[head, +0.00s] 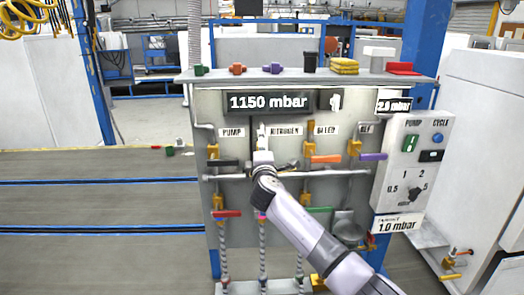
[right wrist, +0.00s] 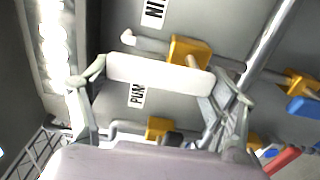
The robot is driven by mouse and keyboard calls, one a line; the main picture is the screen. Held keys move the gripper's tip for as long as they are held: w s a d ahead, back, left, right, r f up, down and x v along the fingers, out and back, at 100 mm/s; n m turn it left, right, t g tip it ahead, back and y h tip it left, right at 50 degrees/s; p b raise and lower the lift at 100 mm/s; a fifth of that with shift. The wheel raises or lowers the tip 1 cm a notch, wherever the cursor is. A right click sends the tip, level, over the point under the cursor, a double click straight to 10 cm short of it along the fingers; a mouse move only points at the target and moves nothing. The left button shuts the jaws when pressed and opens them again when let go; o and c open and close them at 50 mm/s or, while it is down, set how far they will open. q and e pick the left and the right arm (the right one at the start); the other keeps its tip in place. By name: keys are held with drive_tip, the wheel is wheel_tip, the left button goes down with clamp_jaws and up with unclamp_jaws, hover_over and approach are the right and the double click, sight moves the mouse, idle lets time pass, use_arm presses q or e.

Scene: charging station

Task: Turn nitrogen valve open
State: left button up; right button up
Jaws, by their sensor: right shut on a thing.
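The nitrogen valve has a yellow body (right wrist: 190,52) and a white lever handle (right wrist: 160,73), seen close in the right wrist view beside a partly visible label starting "NI". My right gripper (right wrist: 158,82) has its fingers against the two ends of the white handle and is shut on it. In the head view my right gripper (head: 262,150) is at the panel under the NITROGEN label (head: 286,131), and the arm hides most of the valve. My left gripper is not in view.
The grey panel (head: 240,270) also carries a black pump lever (head: 222,163), an orange bleed lever (head: 326,159) and a purple lever (head: 373,156). Red (head: 227,213) and green (head: 319,209) levers sit lower. The display (head: 268,102) reads 1150 mbar. A control box (head: 412,160) stands right.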

idle(0.4)
drive_tip(key=o, duration=1.7)
drive_tip(key=shift+c, duration=0.2)
drive_tip(key=shift+s, duration=0.15)
drive_tip(key=s, duration=1.1)
drive_tip(key=shift+s, duration=0.35)
drive_tip(key=shift+f, duration=0.1)
